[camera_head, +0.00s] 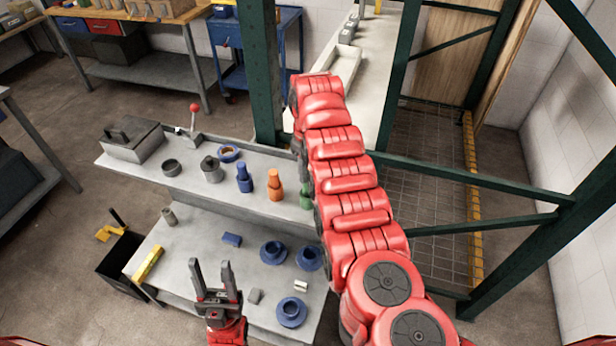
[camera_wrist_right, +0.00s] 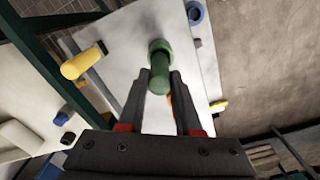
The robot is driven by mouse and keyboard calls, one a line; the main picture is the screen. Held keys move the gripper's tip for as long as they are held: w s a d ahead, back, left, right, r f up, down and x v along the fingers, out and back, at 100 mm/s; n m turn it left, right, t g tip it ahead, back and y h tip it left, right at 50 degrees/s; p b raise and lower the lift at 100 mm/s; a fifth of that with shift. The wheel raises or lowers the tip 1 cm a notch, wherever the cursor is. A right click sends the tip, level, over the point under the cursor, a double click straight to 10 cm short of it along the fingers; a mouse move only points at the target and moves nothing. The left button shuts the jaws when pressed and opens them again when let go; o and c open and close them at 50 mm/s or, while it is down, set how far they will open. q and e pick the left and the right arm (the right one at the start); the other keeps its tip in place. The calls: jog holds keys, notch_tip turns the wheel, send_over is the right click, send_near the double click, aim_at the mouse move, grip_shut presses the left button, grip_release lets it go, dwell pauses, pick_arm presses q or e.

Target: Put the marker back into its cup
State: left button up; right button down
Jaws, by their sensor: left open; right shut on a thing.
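My right gripper (camera_wrist_right: 162,82) is shut on a green marker (camera_wrist_right: 159,78) in the right wrist view. A wider round green piece (camera_wrist_right: 160,46), seemingly its cup, shows at the marker's far end; I cannot tell how deep the marker sits in it. In the head view, part of a green piece (camera_head: 306,198) shows on the raised shelf beside my red right arm, which hides the right gripper. A blue piece (camera_head: 244,179) and an orange piece (camera_head: 274,185) stand to its left. My left gripper (camera_head: 213,270) is open and empty over the lower bench.
The raised grey shelf (camera_head: 219,182) also carries a grey box (camera_head: 132,140), a red-knobbed lever (camera_head: 194,118) and rings. The lower bench (camera_head: 205,240) holds blue flanged parts (camera_head: 292,311) and a yellow bar (camera_head: 148,264). Green frame posts (camera_head: 258,70) stand behind and right.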

aim_at(308, 181)
notch_tip(308, 181, down, 3)
jog(key=shift+s+d+f+p, duration=0.1)
jog(key=shift+s+p, duration=0.05)
jog(key=shift+p, duration=0.5)
jog(key=shift+f, duration=0.25)
jog(key=c, duration=0.6)
grip_release()
jog(key=shift+r+b, duration=0.5)
jog(key=shift+r, duration=0.05)
notch_tip(308, 181, up, 9)
jog(key=b, duration=0.4)
jog(key=shift+r, duration=0.95)
